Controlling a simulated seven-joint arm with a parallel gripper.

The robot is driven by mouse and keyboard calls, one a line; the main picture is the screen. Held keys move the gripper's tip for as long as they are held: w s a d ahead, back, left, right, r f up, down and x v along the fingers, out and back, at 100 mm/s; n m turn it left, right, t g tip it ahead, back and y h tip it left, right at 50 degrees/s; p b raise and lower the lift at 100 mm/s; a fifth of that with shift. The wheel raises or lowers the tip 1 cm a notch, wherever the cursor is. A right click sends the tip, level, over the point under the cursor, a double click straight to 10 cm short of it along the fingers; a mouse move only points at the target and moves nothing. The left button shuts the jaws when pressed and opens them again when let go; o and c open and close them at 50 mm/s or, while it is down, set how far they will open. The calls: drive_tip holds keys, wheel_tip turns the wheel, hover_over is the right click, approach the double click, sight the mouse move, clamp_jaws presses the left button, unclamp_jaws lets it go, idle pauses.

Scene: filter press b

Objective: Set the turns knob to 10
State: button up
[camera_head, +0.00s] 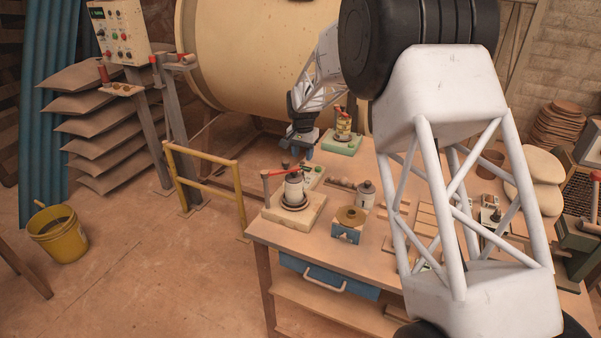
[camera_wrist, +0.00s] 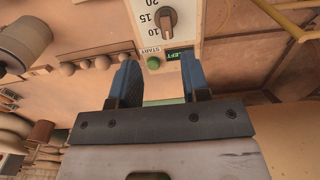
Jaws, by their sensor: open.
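A green START button (camera_wrist: 153,63) and a small green-lit display (camera_wrist: 180,55) lie below the knob in the picture. My gripper (camera_wrist: 158,68) is open and empty, with its blue fingers apart and short of the knob. In the head view my gripper (camera_head: 303,145) hangs just above the small panel (camera_head: 313,177) on the bench.
A red-handled press (camera_head: 294,190) stands left of the panel on the bench (camera_head: 315,237). A green-based device (camera_head: 342,140) is behind. A yellow rail (camera_head: 207,184) stands left.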

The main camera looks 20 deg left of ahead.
drive_tip(key=shift+a+f, duration=0.35)
drive_tip(key=shift+a, duration=0.1)
drive_tip(key=shift+f, duration=0.1)
drive_tip(key=shift+f, duration=3.8)
clamp_jaws()
